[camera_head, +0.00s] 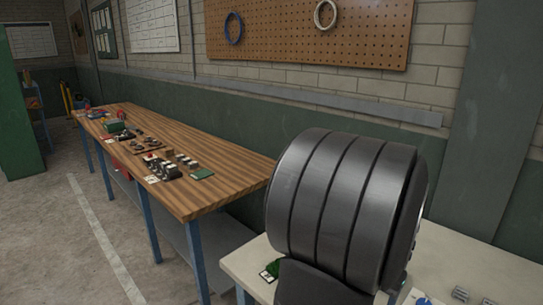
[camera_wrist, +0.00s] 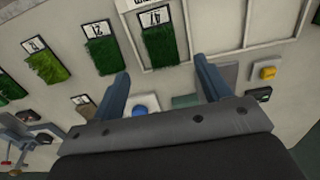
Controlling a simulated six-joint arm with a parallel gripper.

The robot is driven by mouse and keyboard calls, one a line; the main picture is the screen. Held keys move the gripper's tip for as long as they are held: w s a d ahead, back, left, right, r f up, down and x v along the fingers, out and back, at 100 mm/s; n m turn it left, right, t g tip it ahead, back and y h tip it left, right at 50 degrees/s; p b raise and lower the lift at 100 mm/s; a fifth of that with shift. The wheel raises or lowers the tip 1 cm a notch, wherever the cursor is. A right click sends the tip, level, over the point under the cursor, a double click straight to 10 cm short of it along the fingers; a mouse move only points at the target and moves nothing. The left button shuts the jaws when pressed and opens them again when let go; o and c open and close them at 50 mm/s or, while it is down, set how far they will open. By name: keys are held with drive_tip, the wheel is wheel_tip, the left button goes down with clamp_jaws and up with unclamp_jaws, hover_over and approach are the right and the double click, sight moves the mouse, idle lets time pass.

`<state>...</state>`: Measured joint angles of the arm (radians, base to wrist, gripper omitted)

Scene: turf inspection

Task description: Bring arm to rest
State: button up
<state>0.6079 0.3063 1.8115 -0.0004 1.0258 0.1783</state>
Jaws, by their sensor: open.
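My gripper (camera_wrist: 161,70) shows in the wrist view with its two blue-grey fingers spread apart and nothing between them. It is over a pale tabletop (camera_wrist: 190,30). Beyond the left fingertip lie green turf samples with number cards: one turf sample (camera_wrist: 160,46) by a card reading 47, a second turf sample (camera_wrist: 105,56) and a third turf sample (camera_wrist: 48,67). In the head view a large dark ribbed part of my arm fills the right foreground, and my gripper does not show there.
A blue dome (camera_wrist: 139,110) and a yellow button (camera_wrist: 268,73) are near the fingers. In the head view a wooden workbench (camera_head: 230,168) with several small items runs along the wall under a pegboard (camera_head: 280,38). A pale table (camera_head: 470,265) stands at right; floor at left is clear.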

wheel_tip(320, 180, down, 10)
wheel_tip(320, 180, up, 5)
drive_tip(key=shift+r, duration=0.1)
drive_tip(key=s+d+r, duration=0.5)
drive_tip(key=s+r, duration=0.1)
drive_tip(key=s, duration=0.4)
drive_tip(key=w+d, duration=0.2)
drive_tip(key=w, duration=0.7)
drive_tip(key=w+d, duration=0.3)
drive_tip(key=w, duration=0.6)
drive_tip(key=w+a+f, duration=0.2)
drive_tip(key=w, duration=0.1)
drive_tip(key=w+a+f, duration=0.2)
drive_tip(key=w, duration=0.1)
drive_tip(key=w+a+f, duration=0.2)
drive_tip(key=w, duration=0.2)
drive_tip(key=shift+a+f, duration=0.15)
drive_tip(key=shift+f, duration=0.05)
drive_tip(key=s+d+r, duration=0.2)
drive_tip(key=s+r, duration=0.1)
drive_tip(key=s, duration=0.5)
drive_tip(key=s+d+r, duration=0.3)
drive_tip(key=s+r, duration=0.1)
drive_tip(key=s, duration=0.5)
drive_tip(key=shift+d+r, duration=0.15)
drive_tip(key=shift+r, duration=0.1)
